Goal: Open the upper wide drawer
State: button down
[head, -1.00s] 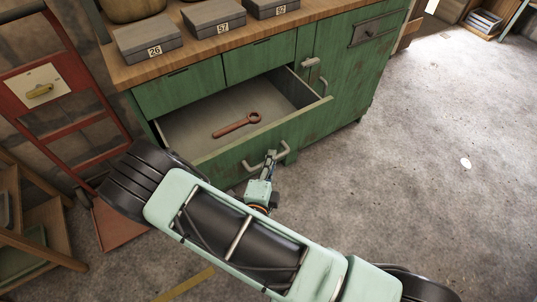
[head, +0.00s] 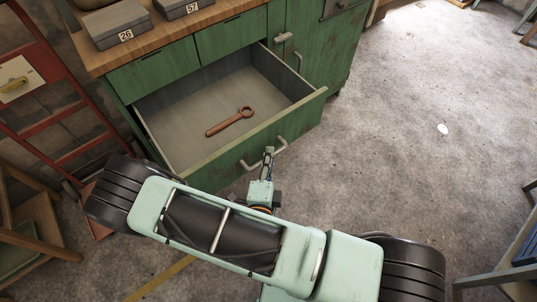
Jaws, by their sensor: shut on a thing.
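The wide green drawer (head: 289,127) below the two small drawers is pulled well out of the cabinet, and its grey inside shows. A rust-brown wrench (head: 230,122) with a ring end lies on the drawer floor. A pale bar handle (head: 281,145) sits on the drawer front. My gripper (head: 268,153) is at the front, shut on this handle near its middle. The fingertips are small in the picture and partly cover the handle.
The worktop carries numbered grey boxes, one marked 26 (head: 118,25). A red hand truck (head: 45,75) stands at the left. A wooden shelf (head: 35,225) is at the lower left. The concrete floor (head: 400,150) to the right is mostly clear.

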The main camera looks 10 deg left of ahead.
jog(key=c, duration=2)
grip_release()
jog(key=s, duration=0.4)
jog(key=s+r, duration=0.1)
jog(key=s, duration=0.7)
jog(key=shift+d+r, duration=0.35)
jog(key=shift+d, duration=0.05)
jog(key=shift+w, duration=0.1)
